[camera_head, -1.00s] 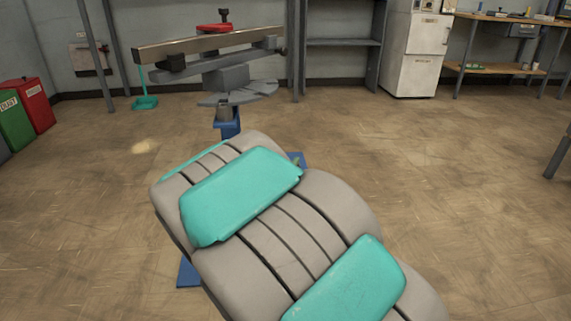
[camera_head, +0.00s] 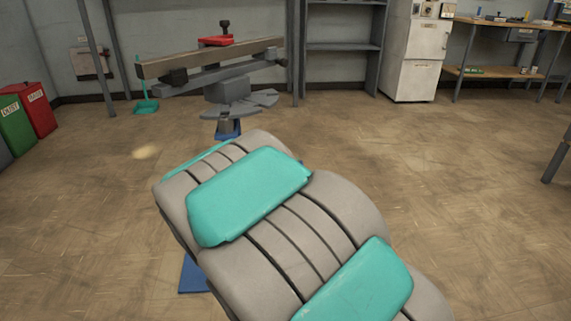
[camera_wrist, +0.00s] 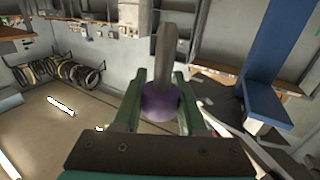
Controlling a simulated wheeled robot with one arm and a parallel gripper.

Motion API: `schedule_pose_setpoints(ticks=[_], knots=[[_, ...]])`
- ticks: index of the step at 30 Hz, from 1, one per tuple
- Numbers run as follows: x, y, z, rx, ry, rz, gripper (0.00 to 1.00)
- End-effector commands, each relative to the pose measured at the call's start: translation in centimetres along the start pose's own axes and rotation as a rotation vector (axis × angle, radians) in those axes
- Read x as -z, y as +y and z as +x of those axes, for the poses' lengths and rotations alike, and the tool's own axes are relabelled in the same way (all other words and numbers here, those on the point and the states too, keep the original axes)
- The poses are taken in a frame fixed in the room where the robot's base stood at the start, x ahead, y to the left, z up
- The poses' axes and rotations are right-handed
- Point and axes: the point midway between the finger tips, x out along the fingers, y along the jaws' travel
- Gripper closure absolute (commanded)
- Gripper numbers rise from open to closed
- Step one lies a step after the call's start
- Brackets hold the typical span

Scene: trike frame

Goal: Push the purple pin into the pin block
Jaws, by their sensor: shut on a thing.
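The purple pin (camera_wrist: 160,104) has a rounded purple head and a grey shaft that points up and away in the wrist view. My gripper (camera_wrist: 158,88) has green fingers shut on its purple head. The shaft tip stands in open view, and I see it seated in nothing. I cannot make out the pin block for certain in either view. A grey stand with long bars (camera_head: 210,62) and a red part (camera_head: 216,40) on top stands beyond my arm in the head view. My gripper and the pin are hidden in the head view.
A blue post (camera_wrist: 262,62) rises at the right of the wrist view. Red (camera_head: 36,108) and green (camera_head: 14,125) bins stand at the left wall. A white cabinet (camera_head: 412,55) and workbench (camera_head: 490,72) are at the back right. The floor around the stand is mostly clear.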

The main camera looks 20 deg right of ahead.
Motion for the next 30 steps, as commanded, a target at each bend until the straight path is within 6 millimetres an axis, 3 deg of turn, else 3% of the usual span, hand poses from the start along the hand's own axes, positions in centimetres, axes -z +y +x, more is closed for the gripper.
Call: schedule_pose_setpoints(ticks=[13,25,30], knots=[[1.8,0.0,0.0,0.0,0.0,0.001,1.0],[1.9,-0.1,0.0,0.002,0.001,0.0,1.0],[1.7,-1.6,0.1,0.048,0.008,-0.002,1.0]])
